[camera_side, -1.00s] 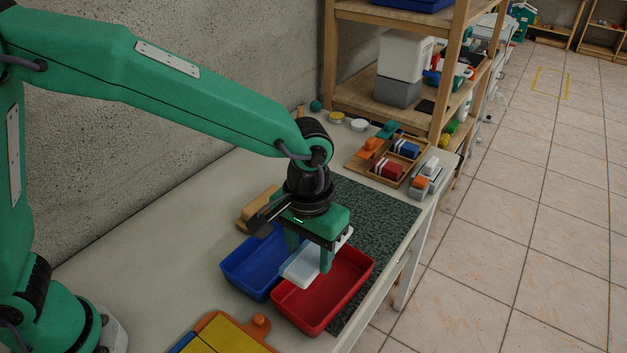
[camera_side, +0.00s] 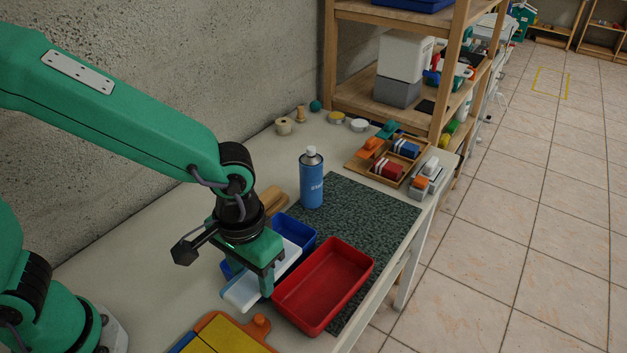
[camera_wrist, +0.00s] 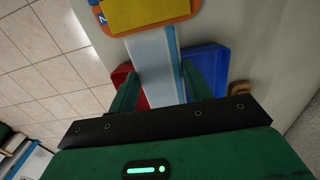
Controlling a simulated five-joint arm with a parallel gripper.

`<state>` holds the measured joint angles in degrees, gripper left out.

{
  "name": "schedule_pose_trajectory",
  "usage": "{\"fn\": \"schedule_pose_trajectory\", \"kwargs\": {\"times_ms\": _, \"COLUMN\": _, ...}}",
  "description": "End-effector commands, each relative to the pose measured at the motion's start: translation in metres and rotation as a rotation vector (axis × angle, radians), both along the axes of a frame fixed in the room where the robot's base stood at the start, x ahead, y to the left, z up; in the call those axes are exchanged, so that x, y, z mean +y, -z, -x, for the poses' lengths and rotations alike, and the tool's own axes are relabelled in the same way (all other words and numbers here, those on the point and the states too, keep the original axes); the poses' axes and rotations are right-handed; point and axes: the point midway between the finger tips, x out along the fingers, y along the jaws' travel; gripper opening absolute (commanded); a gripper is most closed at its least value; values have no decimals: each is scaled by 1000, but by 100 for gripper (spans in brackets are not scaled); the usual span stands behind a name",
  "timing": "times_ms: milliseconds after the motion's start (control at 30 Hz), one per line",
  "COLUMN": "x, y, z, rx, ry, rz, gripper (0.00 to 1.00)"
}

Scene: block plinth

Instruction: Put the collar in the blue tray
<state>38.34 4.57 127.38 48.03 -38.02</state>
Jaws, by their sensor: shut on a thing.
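My gripper (camera_side: 250,278) is shut on a long pale white piece with a blue edge (camera_side: 240,295). In the wrist view the piece (camera_wrist: 153,55) runs between the two fingers (camera_wrist: 160,85). I cannot tell whether it is the collar. In the side view it hangs across the blue tray (camera_side: 302,235), hiding part of it, and its near end sticks out past the tray. The blue tray also shows in the wrist view (camera_wrist: 212,62), right of the piece. The tray's inside is mostly hidden.
An empty red tray (camera_side: 322,285) stands right beside the blue one. A blue spray can (camera_side: 312,182) stands behind on the dark mat (camera_side: 375,210). A beige ring-like piece (camera_side: 283,126) is farther back. An orange and yellow board (camera_side: 225,335) lies in front.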

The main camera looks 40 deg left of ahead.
Motion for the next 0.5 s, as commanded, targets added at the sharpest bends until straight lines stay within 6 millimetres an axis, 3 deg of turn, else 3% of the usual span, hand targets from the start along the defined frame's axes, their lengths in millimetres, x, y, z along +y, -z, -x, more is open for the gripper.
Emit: {"fn": "schedule_pose_trajectory", "kwargs": {"times_ms": 500, "x": 47, "y": 46, "z": -61, "rx": 3, "ry": -4, "rz": -1, "gripper": 27}}
